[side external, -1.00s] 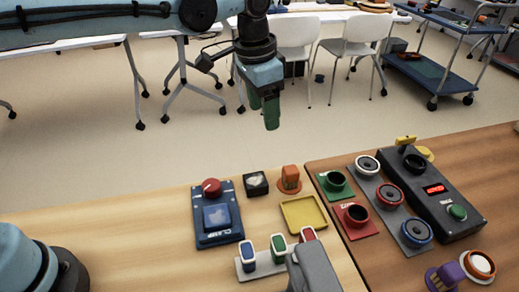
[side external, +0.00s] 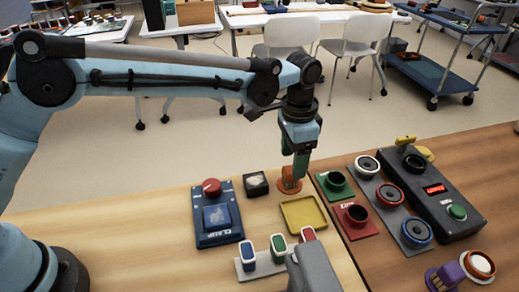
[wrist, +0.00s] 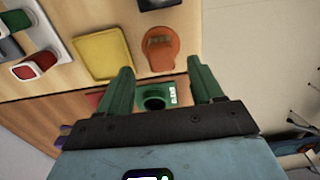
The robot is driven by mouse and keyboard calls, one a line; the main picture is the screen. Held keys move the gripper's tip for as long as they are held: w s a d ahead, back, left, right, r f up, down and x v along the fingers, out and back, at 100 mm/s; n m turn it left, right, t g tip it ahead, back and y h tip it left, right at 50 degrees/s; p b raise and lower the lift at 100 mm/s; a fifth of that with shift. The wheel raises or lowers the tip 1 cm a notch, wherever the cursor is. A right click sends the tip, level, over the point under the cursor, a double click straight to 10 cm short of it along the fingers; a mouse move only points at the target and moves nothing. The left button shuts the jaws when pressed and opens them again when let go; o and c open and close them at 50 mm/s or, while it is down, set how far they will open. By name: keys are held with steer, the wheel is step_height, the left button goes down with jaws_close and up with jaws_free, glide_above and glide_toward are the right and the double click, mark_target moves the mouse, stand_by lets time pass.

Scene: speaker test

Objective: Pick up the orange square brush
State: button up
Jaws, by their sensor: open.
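The orange square brush (side external: 289,186) stands on the wooden table, partly hidden behind my gripper fingers in the side view. In the wrist view the brush (wrist: 161,50) has a round orange base and a darker block on it, and lies beyond the fingertips, roughly in line with the gap. My gripper (side external: 300,172) points down with green fingers, close over the brush. In the wrist view my gripper (wrist: 162,75) has its fingers spread, with nothing held between them. Whether a finger touches the brush cannot be told.
A yellow tray (side external: 324,226) lies in front of the brush. A black box (side external: 256,183) and a blue clamp block (side external: 215,219) are to the left. A green socket plate (side external: 334,190) is close on the right. Several handled pieces (side external: 264,264) stand nearer the camera.

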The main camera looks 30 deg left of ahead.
mark_target(291, 169)
steer(key=shift+a+f, duration=0.15)
steer(key=shift+f, duration=2.55)
steer(key=shift+c, duration=0.2)
steer(key=c, duration=1.1)
steer(key=shift+r, duration=0.15)
steer(key=r, duration=0.4)
steer(key=shift+s+d+r, duration=0.15)
steer(key=shift+s+d, duration=0.05)
steer(key=s+d+r, duration=0.5)
steer(key=s+r, duration=0.1)
steer(key=s, duration=0.3)
steer(key=shift+s+d+r, duration=0.25)
steer(key=shift+s+d, duration=0.05)
steer(key=shift+d, duration=0.05)
